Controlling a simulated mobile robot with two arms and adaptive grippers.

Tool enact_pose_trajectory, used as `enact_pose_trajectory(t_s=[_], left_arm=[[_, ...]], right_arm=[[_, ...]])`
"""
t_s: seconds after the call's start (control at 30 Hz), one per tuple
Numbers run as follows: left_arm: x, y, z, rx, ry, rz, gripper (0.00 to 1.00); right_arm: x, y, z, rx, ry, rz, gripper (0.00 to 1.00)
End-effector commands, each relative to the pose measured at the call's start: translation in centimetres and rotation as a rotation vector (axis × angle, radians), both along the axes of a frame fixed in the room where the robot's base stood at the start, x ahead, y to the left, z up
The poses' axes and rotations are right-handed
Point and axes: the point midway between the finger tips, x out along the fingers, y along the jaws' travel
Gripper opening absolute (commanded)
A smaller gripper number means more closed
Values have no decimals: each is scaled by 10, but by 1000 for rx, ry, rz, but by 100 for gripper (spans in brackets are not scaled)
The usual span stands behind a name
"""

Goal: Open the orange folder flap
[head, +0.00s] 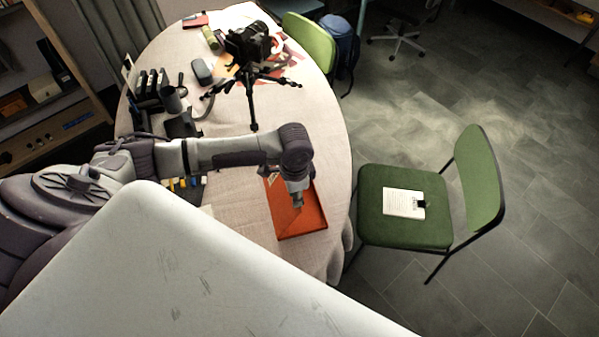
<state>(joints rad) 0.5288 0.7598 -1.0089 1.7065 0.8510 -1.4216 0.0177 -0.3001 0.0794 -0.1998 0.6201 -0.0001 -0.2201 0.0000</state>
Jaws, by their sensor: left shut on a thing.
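The orange folder (303,222) lies flat on the cloth-covered table near its right edge. My left arm reaches in from the left, and my left gripper (297,203) points down over the upper middle of the folder. It is shut on part of the folder, though the fingertips are small and partly hidden by the wrist. The wrist and gripper cover part of the folder, so I cannot tell how far its flap is raised. My right gripper is not in view.
A camera on a black tripod (252,82) stands at the back of the table (245,230). A green chair (400,232) with a white booklet (403,204) stands to the right. A grey case (201,71) lies left of the tripod. Tablecloth in front of the folder is clear.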

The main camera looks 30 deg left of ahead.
Motion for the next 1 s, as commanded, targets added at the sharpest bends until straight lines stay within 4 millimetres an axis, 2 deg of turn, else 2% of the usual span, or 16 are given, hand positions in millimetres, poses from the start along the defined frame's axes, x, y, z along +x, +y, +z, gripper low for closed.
enact_pose_trajectory(t_s=[1.0], left_arm=[[-29, 27, 10, 1, 3, 0, 18]], right_arm=[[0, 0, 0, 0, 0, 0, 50]])
